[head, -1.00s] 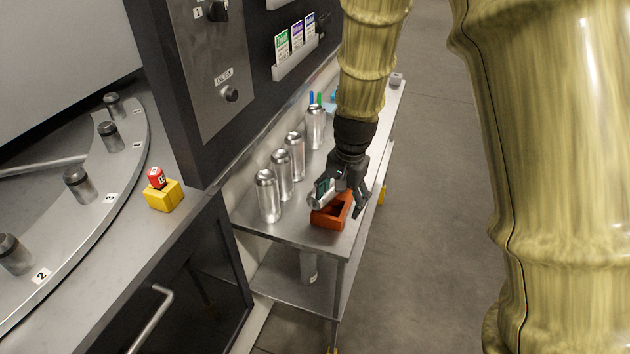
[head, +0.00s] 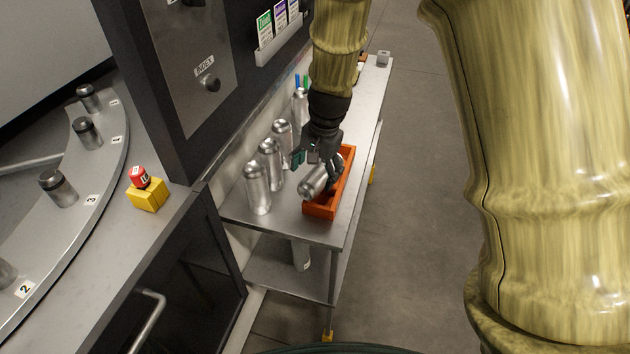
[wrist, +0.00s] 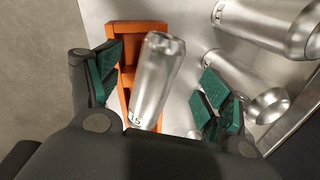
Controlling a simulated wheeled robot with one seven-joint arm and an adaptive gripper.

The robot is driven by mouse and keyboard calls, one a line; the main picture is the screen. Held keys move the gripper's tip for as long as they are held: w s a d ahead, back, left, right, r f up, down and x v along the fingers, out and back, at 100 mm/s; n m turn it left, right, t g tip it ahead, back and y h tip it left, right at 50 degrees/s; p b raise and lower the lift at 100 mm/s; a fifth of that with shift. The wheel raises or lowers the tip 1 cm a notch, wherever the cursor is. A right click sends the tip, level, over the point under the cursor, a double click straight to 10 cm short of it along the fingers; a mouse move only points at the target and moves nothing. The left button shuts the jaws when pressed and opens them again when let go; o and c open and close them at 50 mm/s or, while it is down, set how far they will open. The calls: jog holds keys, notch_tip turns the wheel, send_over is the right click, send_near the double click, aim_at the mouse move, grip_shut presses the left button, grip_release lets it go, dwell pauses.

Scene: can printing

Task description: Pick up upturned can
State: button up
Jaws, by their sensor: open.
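A bare silver can (head: 316,180) lies tilted at the orange tray (head: 321,212), its near end over the tray's left side. In the wrist view the same can (wrist: 158,75) lies between the spread green-padded fingers, slanting across the orange tray (wrist: 127,32). My gripper (head: 316,160) is open above the can's far end, with a gap on both sides in the wrist view (wrist: 160,88). Several silver cans stand in a row on the shelf top left of the tray, the nearest one (head: 257,190) upright. The can's underside and the tray floor are partly hidden.
The metal cart top (head: 285,225) is narrow, with the machine wall along its left and open floor at right. Another can (head: 301,255) stands on the lower shelf. A red button on a yellow box (head: 147,195) sits on the left counter.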

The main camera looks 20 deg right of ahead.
aim_at(315, 177)
jog(key=shift+w+d+f+p, duration=0.1)
jog(key=shift+w+f+p, duration=0.2)
jog(key=shift+f, duration=0.35)
jog(key=shift+w+d+f+p, duration=0.1)
jog(key=shift+f+p, duration=0.3)
jog(key=shift+f, duration=0.25)
jog(key=shift+w+a+f+p, duration=0.1)
jog(key=shift+f+p, duration=0.1)
jog(key=shift+f, duration=0.5)
jog(key=shift+w+a+f+p, duration=0.1)
jog(key=shift+f+p, duration=0.05)
jog(key=shift+f, duration=0.5)
jog(key=c, duration=0.8)
jog(key=shift+r, duration=0.15)
jog(key=shift+c, duration=0.2)
